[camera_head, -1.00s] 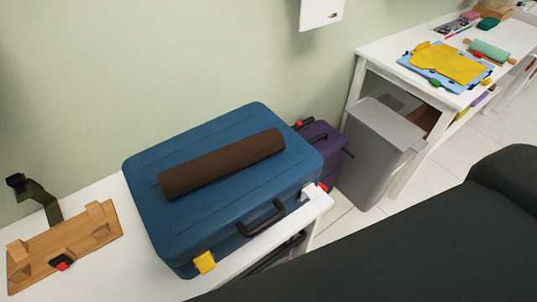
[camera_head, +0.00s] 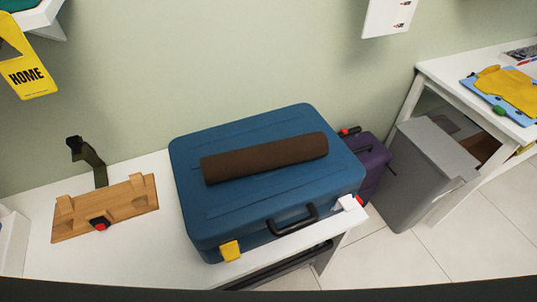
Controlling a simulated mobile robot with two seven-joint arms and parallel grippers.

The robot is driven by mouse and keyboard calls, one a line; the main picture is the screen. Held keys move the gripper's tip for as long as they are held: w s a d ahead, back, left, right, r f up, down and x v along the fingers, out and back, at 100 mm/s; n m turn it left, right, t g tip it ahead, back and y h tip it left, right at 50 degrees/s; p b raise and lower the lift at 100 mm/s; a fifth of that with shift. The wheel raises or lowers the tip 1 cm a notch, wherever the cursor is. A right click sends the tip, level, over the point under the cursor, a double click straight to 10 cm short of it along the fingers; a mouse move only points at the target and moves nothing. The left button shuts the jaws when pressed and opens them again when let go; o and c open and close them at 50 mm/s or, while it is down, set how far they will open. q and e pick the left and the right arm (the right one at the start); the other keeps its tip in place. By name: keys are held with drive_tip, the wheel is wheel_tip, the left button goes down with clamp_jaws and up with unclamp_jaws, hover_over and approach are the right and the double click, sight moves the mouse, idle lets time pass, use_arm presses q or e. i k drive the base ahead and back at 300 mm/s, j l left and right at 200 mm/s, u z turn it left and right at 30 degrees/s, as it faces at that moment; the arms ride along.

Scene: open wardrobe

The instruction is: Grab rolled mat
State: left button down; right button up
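The rolled mat (camera_head: 265,158) is a dark brown cylinder. It lies across the top of a closed blue suitcase (camera_head: 230,213) with a black handle and a yellow latch. The suitcase lies flat on a white bench (camera_head: 150,252) against the wall.
A wooden rack (camera_head: 125,208) and a dark bracket-like object (camera_head: 90,160) are left of the suitcase. A purple case (camera_head: 372,163) and a grey bin (camera_head: 425,170) stand at right, beside a white table (camera_head: 450,70). A yellow HOME tag (camera_head: 27,68) hangs upper left.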

sight(225, 166)
drive_tip(key=k+l+z, duration=0.1)
drive_tip(key=k+l, duration=0.25)
drive_tip(key=k, duration=0.2)
drive_tip(key=k+l+z, duration=0.2)
drive_tip(key=l, duration=0.7)
drive_tip(key=i, duration=0.15)
